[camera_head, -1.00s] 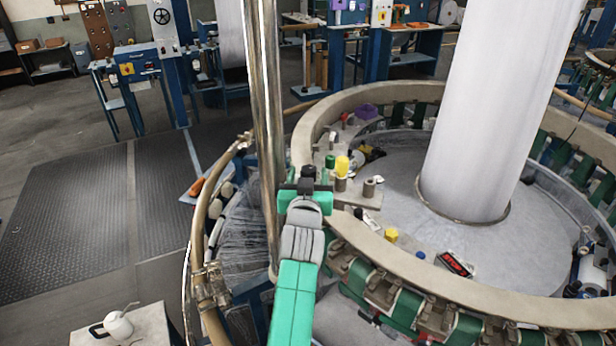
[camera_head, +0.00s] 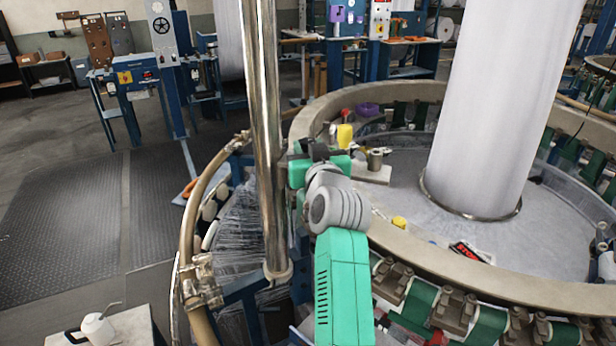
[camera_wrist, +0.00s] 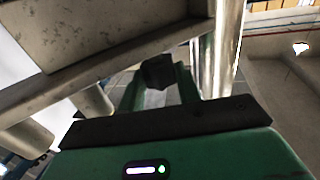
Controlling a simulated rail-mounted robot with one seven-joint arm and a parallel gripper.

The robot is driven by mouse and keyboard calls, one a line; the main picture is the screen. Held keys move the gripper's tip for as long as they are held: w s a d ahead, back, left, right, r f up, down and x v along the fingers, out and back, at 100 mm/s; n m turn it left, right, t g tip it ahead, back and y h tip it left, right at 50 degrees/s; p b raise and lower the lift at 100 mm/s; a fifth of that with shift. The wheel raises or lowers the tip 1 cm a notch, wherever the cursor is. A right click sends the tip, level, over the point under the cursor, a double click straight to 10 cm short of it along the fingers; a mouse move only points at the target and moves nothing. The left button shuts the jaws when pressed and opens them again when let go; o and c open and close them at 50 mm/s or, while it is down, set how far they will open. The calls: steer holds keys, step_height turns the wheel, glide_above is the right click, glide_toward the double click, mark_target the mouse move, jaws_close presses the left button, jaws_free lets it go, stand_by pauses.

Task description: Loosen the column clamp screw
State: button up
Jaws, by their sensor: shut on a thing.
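The chrome column (camera_head: 268,150) stands upright left of my arm in the head view; it also shows in the wrist view (camera_wrist: 222,60), right of the fingers. My gripper (camera_wrist: 158,85) is shut on a dark knob (camera_wrist: 158,70), which looks like the column clamp screw, held between the fingertips. In the head view my gripper (camera_head: 308,152) is beside the column, and my green and grey arm hides part of the area. The screw's thread and the clamp body cannot be made out.
The loom's pale ring (camera_head: 440,262) curves around to the right, with a yellow bottle (camera_head: 345,136) and a metal cylinder (camera_head: 375,160) close to my gripper. A large white roll (camera_head: 495,110) rises inside the ring. A white can (camera_head: 97,328) stands lower left. Open floor lies at the left.

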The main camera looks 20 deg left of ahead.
steer(key=f+n+y+b, duration=0.1)
steer(key=b, duration=0.2)
steer(key=shift+w+d+f+g, duration=0.15)
steer(key=shift+g, duration=0.25)
steer(key=shift+r+n+g+y+b, duration=0.3)
steer(key=shift+y+b, duration=0.2)
steer(key=shift+b, duration=0.35)
steer(key=shift+r, duration=0.2)
steer(key=o, duration=1)
steer(key=shift+r, duration=0.1)
